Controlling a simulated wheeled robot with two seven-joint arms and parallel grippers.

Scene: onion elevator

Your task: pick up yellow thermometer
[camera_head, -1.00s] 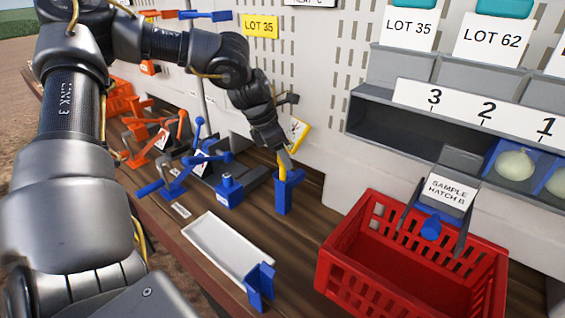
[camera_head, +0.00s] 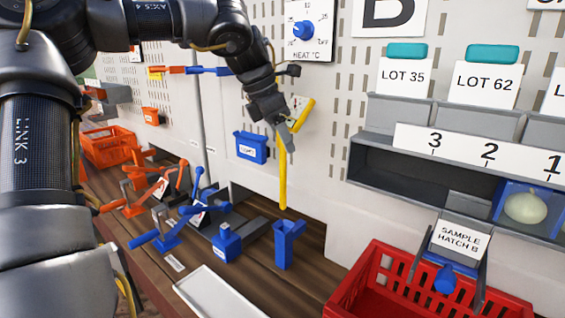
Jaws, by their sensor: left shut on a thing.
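The yellow thermometer (camera_head: 282,182) hangs upright in my left gripper (camera_head: 286,135), which is shut on its upper part. Its lower end is above the blue holder (camera_head: 284,246) on the wooden bench, and a gap shows between them. My left arm comes in from the upper left. My right gripper is not in view.
A red crate (camera_head: 366,298) stands at the lower right beside the Sample Hatch B sign (camera_head: 459,238). A white tray (camera_head: 216,293) lies at the front. Blue and orange levers (camera_head: 137,208) stand left. A blue wall bin (camera_head: 251,147) hangs behind the gripper.

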